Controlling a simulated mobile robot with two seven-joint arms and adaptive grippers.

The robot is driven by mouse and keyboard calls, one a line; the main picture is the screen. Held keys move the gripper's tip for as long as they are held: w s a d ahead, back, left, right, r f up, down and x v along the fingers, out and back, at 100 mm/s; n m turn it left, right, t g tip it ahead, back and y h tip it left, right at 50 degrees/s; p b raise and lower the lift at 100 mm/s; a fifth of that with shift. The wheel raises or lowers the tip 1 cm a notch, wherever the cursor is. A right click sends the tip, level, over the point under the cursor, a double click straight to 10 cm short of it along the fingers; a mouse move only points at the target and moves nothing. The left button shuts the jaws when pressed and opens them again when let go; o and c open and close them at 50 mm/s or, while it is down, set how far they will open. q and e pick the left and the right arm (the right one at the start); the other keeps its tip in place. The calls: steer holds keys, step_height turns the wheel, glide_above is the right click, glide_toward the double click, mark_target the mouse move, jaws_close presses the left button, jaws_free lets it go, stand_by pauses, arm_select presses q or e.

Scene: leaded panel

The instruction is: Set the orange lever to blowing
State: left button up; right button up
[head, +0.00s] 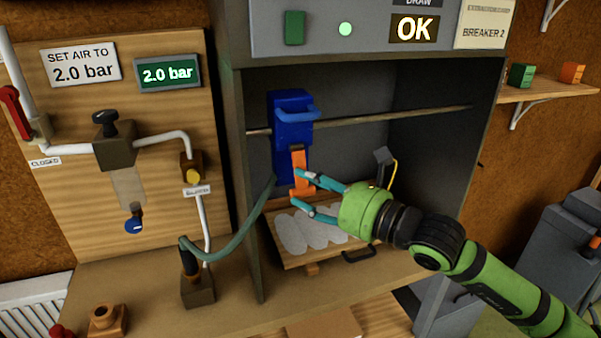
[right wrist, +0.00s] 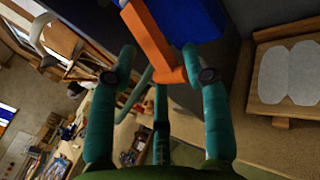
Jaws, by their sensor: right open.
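The orange lever (head: 299,160) hangs on the front of a blue unit (head: 291,110) on a horizontal rail inside the grey cabinet. It points down, with a bent lower end. My right gripper (head: 300,188) is open at its lower end, with teal fingers above and below in the head view. In the right wrist view the lever (right wrist: 150,40) reaches down between the two spread fingers (right wrist: 158,65). I cannot tell whether a finger touches it. No readable mark for blowing shows beside the lever. My left gripper is not in view.
A wooden board with pale oval pieces (head: 290,236) lies below the lever. A teal hose (head: 232,247) runs to the cabinet's left. The cabinet's left wall (head: 240,190) stands close by. The display (head: 167,73) reads 2.0 bar; a sign (head: 414,29) reads OK.

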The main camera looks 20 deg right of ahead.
steer(key=shift+p+x, duration=0.45)
steer(key=shift+x, duration=0.5)
steer(key=shift+w+a, duration=0.15)
steer(key=shift+w, duration=0.05)
jaws_close()
